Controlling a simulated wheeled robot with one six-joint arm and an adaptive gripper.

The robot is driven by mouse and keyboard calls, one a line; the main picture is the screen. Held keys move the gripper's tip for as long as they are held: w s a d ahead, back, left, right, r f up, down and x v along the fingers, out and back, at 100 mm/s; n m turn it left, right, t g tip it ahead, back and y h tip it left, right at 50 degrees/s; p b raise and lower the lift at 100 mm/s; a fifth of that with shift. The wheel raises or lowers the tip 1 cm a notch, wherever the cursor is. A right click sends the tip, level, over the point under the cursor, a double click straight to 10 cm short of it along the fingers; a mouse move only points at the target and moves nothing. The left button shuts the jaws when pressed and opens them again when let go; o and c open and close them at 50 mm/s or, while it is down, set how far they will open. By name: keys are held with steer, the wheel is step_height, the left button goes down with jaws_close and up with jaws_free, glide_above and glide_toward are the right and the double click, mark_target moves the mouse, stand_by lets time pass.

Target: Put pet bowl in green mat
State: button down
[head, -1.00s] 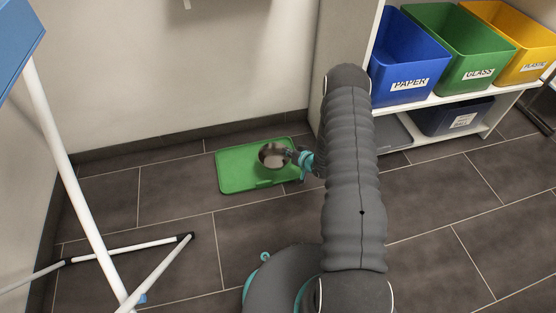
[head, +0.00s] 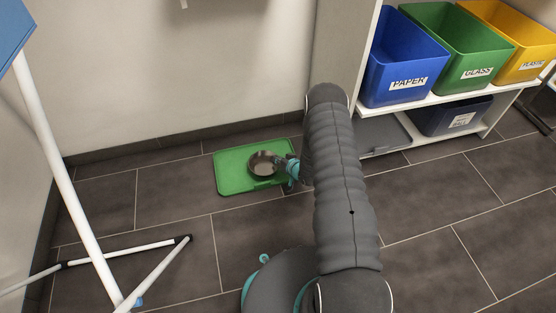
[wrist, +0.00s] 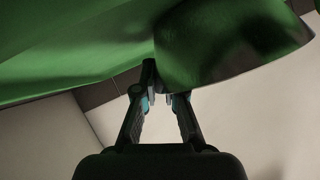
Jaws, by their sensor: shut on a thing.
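The pet bowl (head: 263,163) is a round metal bowl, upright over the middle of the green mat (head: 232,181) in the head view. The mat lies on the floor by the wall. My gripper (head: 284,166) is shut on the bowl's right side. In the wrist view, my gripper (wrist: 162,98) has its fingertips at the lower edge of the bowl (wrist: 225,45), whose surface reflects green, and the green mat (wrist: 60,45) fills the upper left. I cannot tell whether the bowl touches the mat.
A white-legged stand (head: 75,190) is at the left. At the right a shelf (head: 430,100) holds a blue paper bin (head: 400,60), a green glass bin (head: 450,45) and a yellow bin (head: 510,40). The dark tiled floor in front of the mat is clear.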

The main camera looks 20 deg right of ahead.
steer(key=shift+f, duration=0.15)
steer(key=c, duration=1.3)
jaws_free()
steer(key=shift+o, duration=0.2)
